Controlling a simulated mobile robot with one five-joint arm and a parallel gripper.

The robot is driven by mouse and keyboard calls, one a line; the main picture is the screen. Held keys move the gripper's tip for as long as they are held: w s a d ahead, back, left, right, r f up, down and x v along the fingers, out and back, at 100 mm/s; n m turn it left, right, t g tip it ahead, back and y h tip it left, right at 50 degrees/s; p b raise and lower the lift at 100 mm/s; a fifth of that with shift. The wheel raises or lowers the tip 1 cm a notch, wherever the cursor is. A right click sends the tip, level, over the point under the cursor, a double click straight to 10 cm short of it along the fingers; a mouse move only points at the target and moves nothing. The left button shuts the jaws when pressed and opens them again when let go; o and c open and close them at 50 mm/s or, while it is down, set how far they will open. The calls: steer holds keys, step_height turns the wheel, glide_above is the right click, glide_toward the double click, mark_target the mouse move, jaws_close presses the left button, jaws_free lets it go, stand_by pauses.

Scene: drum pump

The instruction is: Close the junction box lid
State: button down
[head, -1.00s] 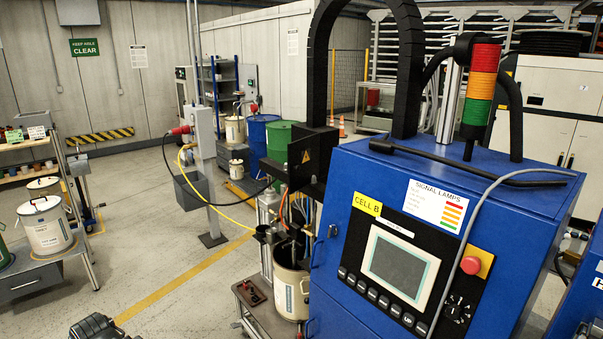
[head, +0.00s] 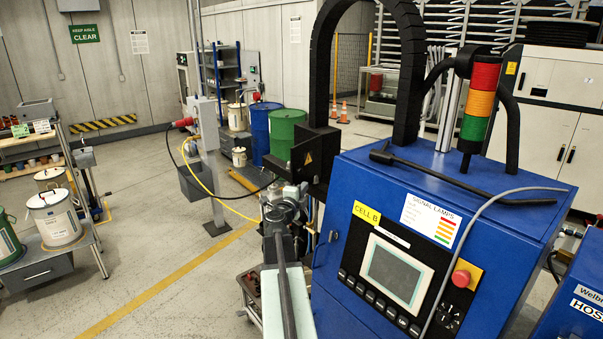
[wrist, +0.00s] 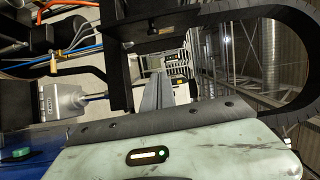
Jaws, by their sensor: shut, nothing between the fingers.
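The junction box (head: 326,165) is a black box at the foot of the black cable arch, left of the blue cabinet. Its lid (head: 307,158), a dark plate with a yellow warning triangle, stands swung out from the box toward the left. My grey gripper is at the end of my arm, just below and left of the lid in the head view; its fingertips are hard to make out there. In the wrist view the fingers (wrist: 158,92) are together and empty, with dark box parts close by at the top. Contact with the lid cannot be told.
The blue cabinet (head: 400,235) with panel and signal tower (head: 480,105) stands close on the right. The cable arch (head: 408,75) rises above the box. Blue (head: 260,130) and green (head: 285,135) drums stand behind.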

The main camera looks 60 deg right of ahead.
steer(key=w+d, duration=0.6)
steer(key=d, duration=0.3)
steer(key=shift+w+d+f, duration=0.15)
steer(key=shift+w+d, duration=0.05)
steer(key=shift+d, duration=0.15)
